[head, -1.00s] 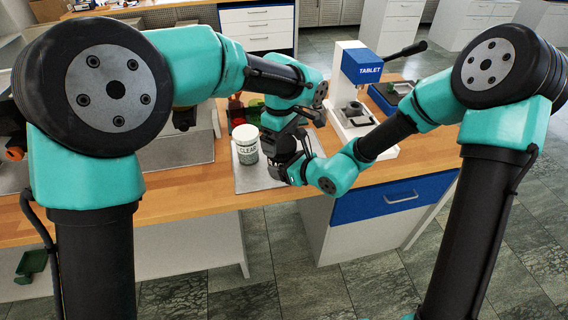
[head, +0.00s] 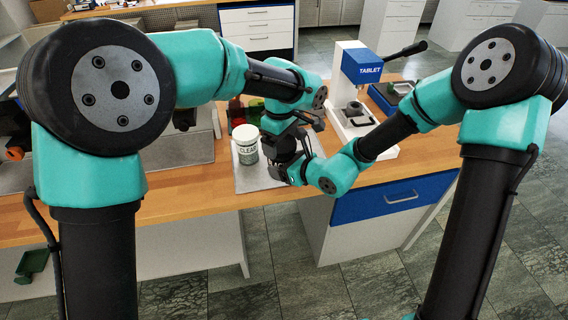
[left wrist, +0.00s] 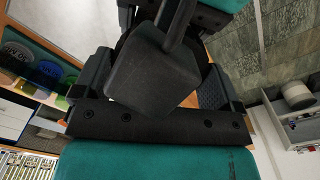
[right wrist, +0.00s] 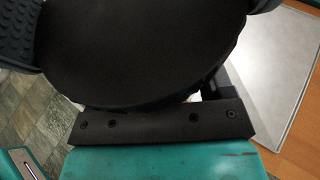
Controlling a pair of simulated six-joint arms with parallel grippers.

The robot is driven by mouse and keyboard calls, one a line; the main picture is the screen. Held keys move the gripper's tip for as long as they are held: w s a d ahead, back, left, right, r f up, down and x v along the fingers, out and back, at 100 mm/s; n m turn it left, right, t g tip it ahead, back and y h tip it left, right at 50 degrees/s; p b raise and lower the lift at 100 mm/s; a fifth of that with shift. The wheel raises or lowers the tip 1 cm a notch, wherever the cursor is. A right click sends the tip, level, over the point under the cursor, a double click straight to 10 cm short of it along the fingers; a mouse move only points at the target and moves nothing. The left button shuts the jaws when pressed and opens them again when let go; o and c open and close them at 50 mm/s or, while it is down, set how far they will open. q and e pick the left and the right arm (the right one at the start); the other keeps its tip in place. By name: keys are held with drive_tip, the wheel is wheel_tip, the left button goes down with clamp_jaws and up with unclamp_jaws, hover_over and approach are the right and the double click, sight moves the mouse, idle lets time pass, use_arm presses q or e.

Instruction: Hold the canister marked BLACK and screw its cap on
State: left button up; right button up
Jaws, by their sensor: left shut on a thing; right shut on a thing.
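My left gripper (head: 285,148) comes down from above at the work mat and is shut on a dark grey faceted piece (left wrist: 155,75), apparently part of the cap. My right gripper (head: 283,170) is just below it, reaching in from the right, and is shut on a large round black body (right wrist: 140,50), apparently the canister. In the head view the two grippers hide most of the canister and cap, so I cannot tell how the cap sits on the rim. A white canister marked CLEAR (head: 246,150) stands upright just left of the grippers.
A grey mat (head: 250,183) lies under the work on the wooden bench. A blue and white press marked TABLET (head: 362,70) stands at the back right. Bare bench (head: 185,191) shows at left.

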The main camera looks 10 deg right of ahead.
use_arm(q)
drive_tip(key=m, duration=0.3)
drive_tip(key=o, duration=0.7)
drive_tip(key=shift+r, duration=2.25)
